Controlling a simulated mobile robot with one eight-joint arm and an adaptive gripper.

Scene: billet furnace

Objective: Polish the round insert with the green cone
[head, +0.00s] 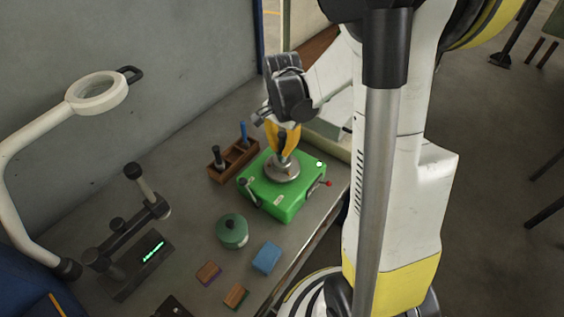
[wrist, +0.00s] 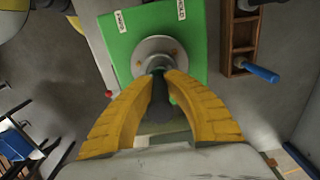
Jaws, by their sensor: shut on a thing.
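A green box (head: 263,201) stands on the bench with a round metal disc (head: 273,173) on its top. The wrist view shows the box (wrist: 194,55) and the disc, a bolted flange (wrist: 147,48). My gripper (head: 284,150) points down over the disc, its yellow fingers shut on a dark grey shaft (wrist: 160,98). The shaft's lower end is at the disc's middle; I cannot tell whether it touches or is fixed there. No green cone is clearly visible on it.
A wooden rack (head: 236,160) holds a black-handled tool and a blue-handled one behind the box. A blue block (head: 267,257) and two small brown blocks lie near the front edge. A magnifier lamp (head: 97,92) and a gauge stand with a green display (head: 154,252) are at left.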

